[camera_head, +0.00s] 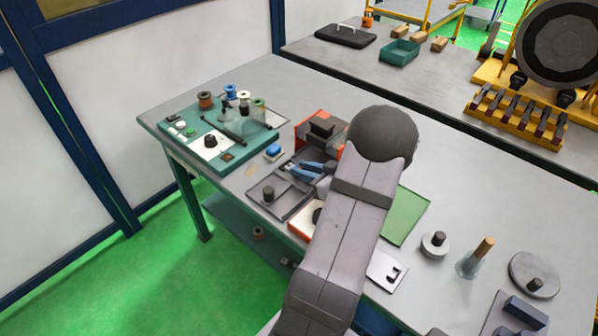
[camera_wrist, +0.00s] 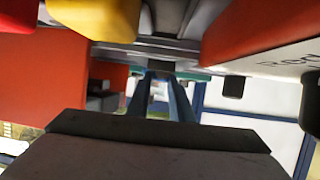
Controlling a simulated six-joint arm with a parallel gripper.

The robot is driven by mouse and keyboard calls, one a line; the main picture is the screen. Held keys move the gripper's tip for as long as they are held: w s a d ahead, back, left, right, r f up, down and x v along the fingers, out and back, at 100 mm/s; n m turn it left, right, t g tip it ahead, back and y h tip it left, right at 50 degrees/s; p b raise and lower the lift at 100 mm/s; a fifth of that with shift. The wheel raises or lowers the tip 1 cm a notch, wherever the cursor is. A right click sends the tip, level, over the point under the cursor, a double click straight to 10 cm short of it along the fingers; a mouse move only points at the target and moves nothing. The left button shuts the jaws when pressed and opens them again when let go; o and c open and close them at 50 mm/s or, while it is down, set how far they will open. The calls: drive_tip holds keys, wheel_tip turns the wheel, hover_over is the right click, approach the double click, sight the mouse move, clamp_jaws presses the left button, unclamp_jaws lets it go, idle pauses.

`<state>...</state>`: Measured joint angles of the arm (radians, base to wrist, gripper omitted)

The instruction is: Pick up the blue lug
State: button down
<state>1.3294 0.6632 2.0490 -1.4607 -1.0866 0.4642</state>
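A small blue piece (camera_head: 273,150), which looks like the blue lug, lies on the bench at the left of the dark trays in the head view. I cannot make out its shape. My gripper (camera_head: 302,168) is low over the dark trays, to the right of the blue piece and apart from it. In the wrist view, the two blue fingers of my gripper (camera_wrist: 161,82) stand apart with a gap between them. I see nothing held there. My arm hides part of the bench. I cannot pick out the lug in the wrist view.
An orange-red box (camera_head: 322,128) stands close behind my gripper. A dark tray (camera_head: 292,205) is in front. A green board (camera_head: 222,150) with spools is at the left. A large red surface (camera_wrist: 45,85) and a yellow part (camera_wrist: 100,18) crowd the wrist view.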

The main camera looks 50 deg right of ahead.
drive_tip(key=shift+r, duration=0.1)
wheel_tip(320, 180, up, 10)
idle(0.8)
